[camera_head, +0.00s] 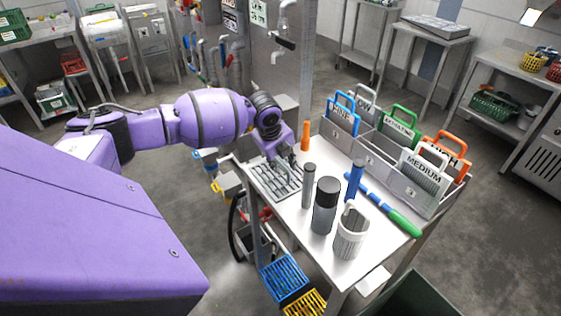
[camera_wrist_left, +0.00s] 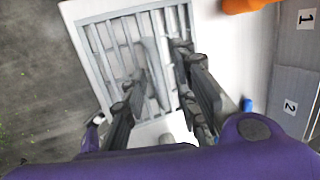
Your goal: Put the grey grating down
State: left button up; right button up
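The grey grating (camera_head: 270,184) is a slotted rectangular panel lying at the left end of the metal table, apparently flat on its top. In the left wrist view the grating (camera_wrist_left: 96,47) fills the upper middle, with a raised grey handle (camera_wrist_left: 153,72) on it. My left gripper (camera_head: 284,166) is low over the grating's far right part. In the wrist view the left gripper (camera_wrist_left: 158,65) has its two fingers apart, one on each side of the handle, with a gap visible on the right side. My right gripper is not in view.
Labelled bins (camera_head: 383,172) line the back. Blue and yellow crates (camera_head: 285,279) sit below in front.

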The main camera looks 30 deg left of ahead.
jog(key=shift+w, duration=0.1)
pick_arm(q)
jog(key=shift+r, duration=0.15)
jog(key=v, duration=1.2)
jog(key=shift+p, duration=0.3)
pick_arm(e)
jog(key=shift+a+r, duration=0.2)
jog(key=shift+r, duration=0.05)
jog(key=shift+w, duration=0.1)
